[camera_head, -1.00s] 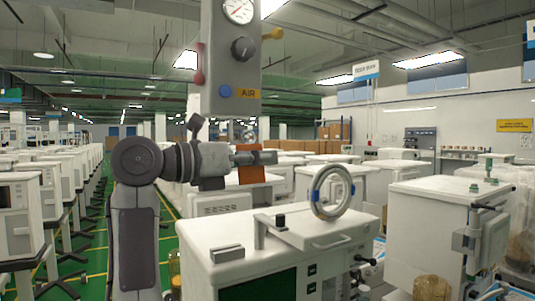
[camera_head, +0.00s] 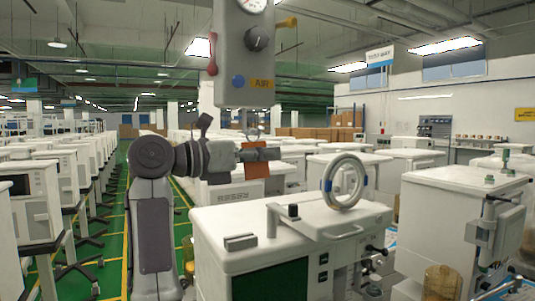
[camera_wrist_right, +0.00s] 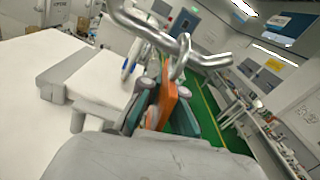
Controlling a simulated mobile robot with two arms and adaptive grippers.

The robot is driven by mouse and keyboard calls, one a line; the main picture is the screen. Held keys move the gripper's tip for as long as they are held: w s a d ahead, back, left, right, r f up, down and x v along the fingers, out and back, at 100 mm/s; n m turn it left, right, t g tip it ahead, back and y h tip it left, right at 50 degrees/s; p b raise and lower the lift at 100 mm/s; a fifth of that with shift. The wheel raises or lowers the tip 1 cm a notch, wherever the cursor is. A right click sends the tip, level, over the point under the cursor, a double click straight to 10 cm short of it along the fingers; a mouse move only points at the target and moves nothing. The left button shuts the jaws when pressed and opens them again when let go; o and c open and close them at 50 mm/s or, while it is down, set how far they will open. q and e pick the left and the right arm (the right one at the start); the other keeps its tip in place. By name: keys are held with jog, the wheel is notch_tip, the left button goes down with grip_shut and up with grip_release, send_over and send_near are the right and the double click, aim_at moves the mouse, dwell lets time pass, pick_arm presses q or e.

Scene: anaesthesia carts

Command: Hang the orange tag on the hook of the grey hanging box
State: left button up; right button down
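The grey hanging box (camera_head: 242,75) with gauge, knob and AIR label hangs at upper middle in the head view. Its metal hook (camera_head: 250,130) hangs beneath it and shows large in the wrist view (camera_wrist_right: 150,35). My right gripper (camera_head: 258,155) is just below the hook, shut on the orange tag (camera_head: 258,173). In the wrist view the tag (camera_wrist_right: 168,103) stands between the two fingers, with a metal loop (camera_wrist_right: 180,58) at its top, right by the hook. I cannot tell whether the loop is around the hook. My left gripper is not in view.
A white cart (camera_head: 230,255) with a round ring (camera_head: 344,180) on its top stands below and right of my right gripper. Another white cart (camera_head: 450,195) stands at right. Rows of carts (camera_head: 35,205) line the left, beside a green floor aisle.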

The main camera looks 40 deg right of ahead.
jog(key=shift+s, duration=0.1)
dwell(0.3)
jog(key=c, duration=1.2)
grip_release()
jog(key=shift+c, duration=0.2)
jog(key=v, duration=1.2)
